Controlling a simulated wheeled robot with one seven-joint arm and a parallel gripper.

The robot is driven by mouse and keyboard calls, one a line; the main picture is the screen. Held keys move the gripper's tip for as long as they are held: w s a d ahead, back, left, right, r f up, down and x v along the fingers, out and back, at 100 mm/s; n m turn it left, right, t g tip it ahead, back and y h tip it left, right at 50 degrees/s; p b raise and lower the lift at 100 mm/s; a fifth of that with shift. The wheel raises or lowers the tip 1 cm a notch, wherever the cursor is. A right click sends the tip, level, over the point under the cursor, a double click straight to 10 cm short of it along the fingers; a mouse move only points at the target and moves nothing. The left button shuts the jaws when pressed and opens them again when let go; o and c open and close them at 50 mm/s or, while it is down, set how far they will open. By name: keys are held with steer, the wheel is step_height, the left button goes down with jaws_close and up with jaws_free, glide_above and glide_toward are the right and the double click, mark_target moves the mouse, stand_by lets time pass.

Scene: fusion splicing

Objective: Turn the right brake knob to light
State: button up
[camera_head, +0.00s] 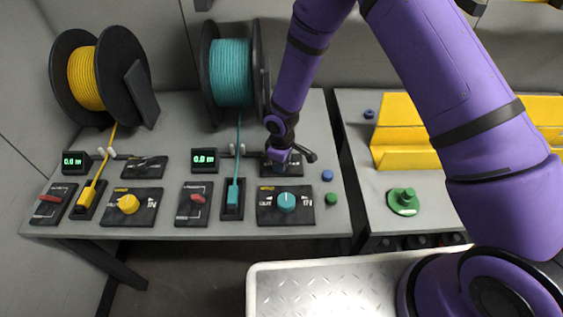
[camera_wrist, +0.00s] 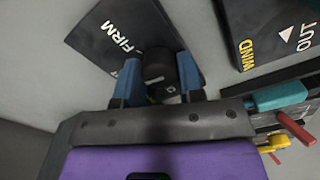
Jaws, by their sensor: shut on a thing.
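The right brake panel (camera_head: 267,170) is a dark plate behind the teal dial, largely hidden by my gripper in the head view. In the wrist view the panel (camera_wrist: 105,32) shows the word FIRM; its other label is not visible. The brake knob (camera_wrist: 157,68) is black and stands between my blue fingers. My gripper (camera_wrist: 158,82) is shut on the knob, one finger on each side. In the head view my gripper (camera_head: 281,161) reaches down onto the panel. The knob's pointer direction cannot be made out.
A teal reel (camera_head: 231,72) stands behind, its cable running to a teal slider (camera_head: 234,192). A teal dial panel (camera_head: 264,214) lies in front of my gripper. A blue button (camera_head: 327,175) and a green one (camera_head: 331,199) are to its right. A yellow reel (camera_head: 86,78) is far left.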

steer(key=shift+n, duration=0.6)
steer(key=o, duration=0.9)
step_height(320, 180, up, 11)
steer(key=shift+f, duration=0.1)
stand_by(0.5)
